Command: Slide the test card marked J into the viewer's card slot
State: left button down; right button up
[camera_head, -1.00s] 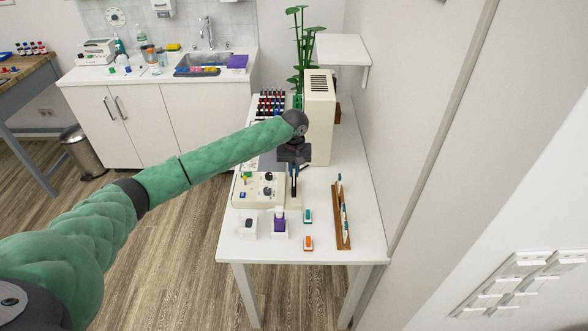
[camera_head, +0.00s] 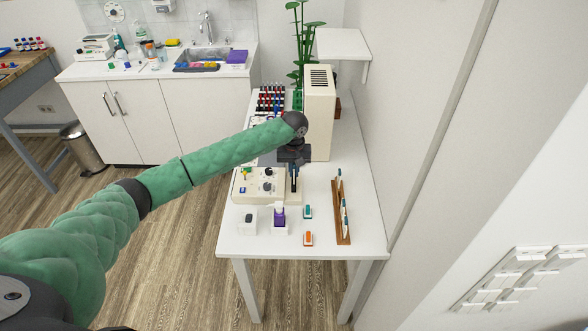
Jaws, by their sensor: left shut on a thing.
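My left gripper (camera_head: 294,170) points down over the white table, just right of a cream box with knobs (camera_head: 249,188). It is shut on a thin, dark, upright thing, probably a test card, mostly hidden by the fingers; no letter can be read. A tall cream cabinet with a vent (camera_head: 319,115) stands behind the gripper. I cannot tell which cream unit is the viewer, and no card slot can be made out. A brown wooden rack (camera_head: 338,213) at the right holds several thin pale cards; their marks are too small to read. My right gripper is not in view.
A white block with a dark top (camera_head: 248,220), a purple bottle (camera_head: 280,217), a teal-marked piece (camera_head: 308,212) and an orange-marked piece (camera_head: 308,238) stand near the front of the table (camera_head: 270,248). A plant (camera_head: 301,50) and a wall shelf (camera_head: 342,44) are behind.

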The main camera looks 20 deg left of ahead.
pick_arm(q)
jog(key=shift+f, duration=0.55)
jog(key=c, duration=1.5)
grip_release()
